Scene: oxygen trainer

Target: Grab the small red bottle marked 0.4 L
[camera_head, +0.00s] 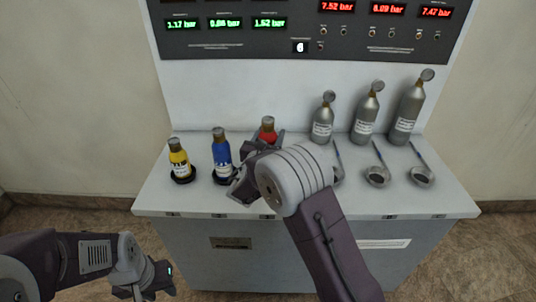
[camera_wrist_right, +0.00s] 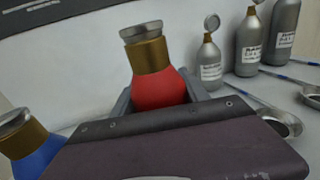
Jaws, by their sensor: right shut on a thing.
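The small red bottle (camera_head: 268,132) with a brass neck and grey cap stands at the back of the counter, right of the blue bottle. My right gripper (camera_head: 262,143) is shut on it, with my right arm covering its lower part in the head view. In the right wrist view the red bottle (camera_wrist_right: 158,88) stands upright between the two grey fingers; its label is hidden. My left gripper (camera_head: 157,279) hangs low at the bottom left, away from the counter; its finger opening cannot be made out.
A blue bottle (camera_head: 221,150) and a yellow bottle (camera_head: 179,158) stand to the left in dark holders. Grey cylinders (camera_head: 323,120) with gauges stand at the right, with ladles (camera_head: 376,176) in front. A panel with lit pressure readouts (camera_head: 300,25) rises behind the counter (camera_head: 160,207).

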